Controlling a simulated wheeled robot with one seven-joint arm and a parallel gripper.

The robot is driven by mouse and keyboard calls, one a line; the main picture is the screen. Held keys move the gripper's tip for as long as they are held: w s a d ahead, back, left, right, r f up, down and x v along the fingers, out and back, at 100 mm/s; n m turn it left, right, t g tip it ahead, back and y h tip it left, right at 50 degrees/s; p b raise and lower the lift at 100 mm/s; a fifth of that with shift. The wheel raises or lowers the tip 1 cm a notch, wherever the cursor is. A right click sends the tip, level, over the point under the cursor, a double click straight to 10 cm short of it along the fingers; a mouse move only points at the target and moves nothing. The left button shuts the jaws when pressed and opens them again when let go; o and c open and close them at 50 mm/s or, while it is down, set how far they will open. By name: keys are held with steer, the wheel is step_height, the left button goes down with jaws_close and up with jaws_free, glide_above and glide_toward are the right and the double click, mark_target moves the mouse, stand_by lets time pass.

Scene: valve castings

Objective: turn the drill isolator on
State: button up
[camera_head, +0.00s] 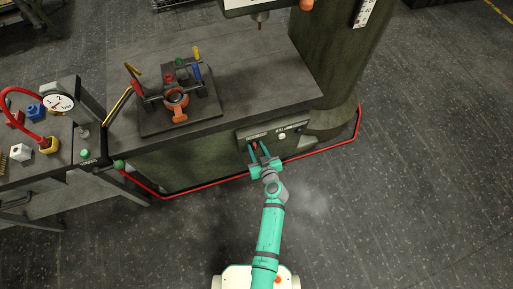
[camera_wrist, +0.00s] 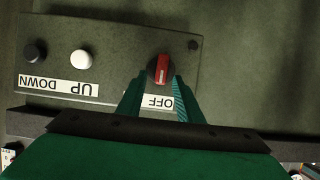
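The drill isolator (camera_wrist: 161,69) is a red-handled rotary knob on a dark round base, set in a grey control panel (camera_wrist: 110,52). In the wrist view its red handle stands nearly upright, with a white mark on it, and an upside-down OFF label (camera_wrist: 158,102) is partly hidden by my fingers. My gripper (camera_wrist: 159,82) is open, with one teal finger on each side of the knob's lower part. I cannot tell whether the fingers touch it. In the head view my gripper (camera_head: 258,147) reaches the panel (camera_head: 280,131) on the bench front, with red showing between the fingers.
A white button (camera_wrist: 81,60) and a black button (camera_wrist: 35,52) sit beside the knob, labelled UP and DOWN. A fixture with a valve casting (camera_head: 177,100) stands on the bench (camera_head: 255,75). A red hose or rail (camera_head: 205,184) runs along its base. The floor at right is clear.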

steer(key=shift+w+a, duration=0.1)
steer(key=shift+w, duration=0.05)
steer(key=shift+c, duration=0.6)
jaws_close()
steer(key=m+y, duration=0.1)
steer(key=d+m+y, duration=0.1)
steer(key=m, duration=0.1)
steer(key=m+y, duration=0.1)
steer(key=m, duration=0.1)
steer(key=shift+w+d+f+g, duration=0.25)
steer(key=shift+d+g, duration=0.05)
steer(key=shift+w+d+f+m+t+y, duration=0.1)
steer(key=shift+f+m+t+y, duration=0.2)
steer(key=shift+m+y, duration=0.8)
steer(key=shift+w+d+f+m+t+y, duration=0.15)
steer(key=shift+f+m+y, duration=0.25)
steer(key=shift+m, duration=1.3)
steer(key=shift+s+d+f+m+t+y, duration=0.1)
steer(key=shift+f+m+t+y, duration=0.2)
steer(key=shift+m+y, duration=0.8)
steer(key=shift+m+h, duration=0.3)
steer(key=shift+m, duration=0.1)
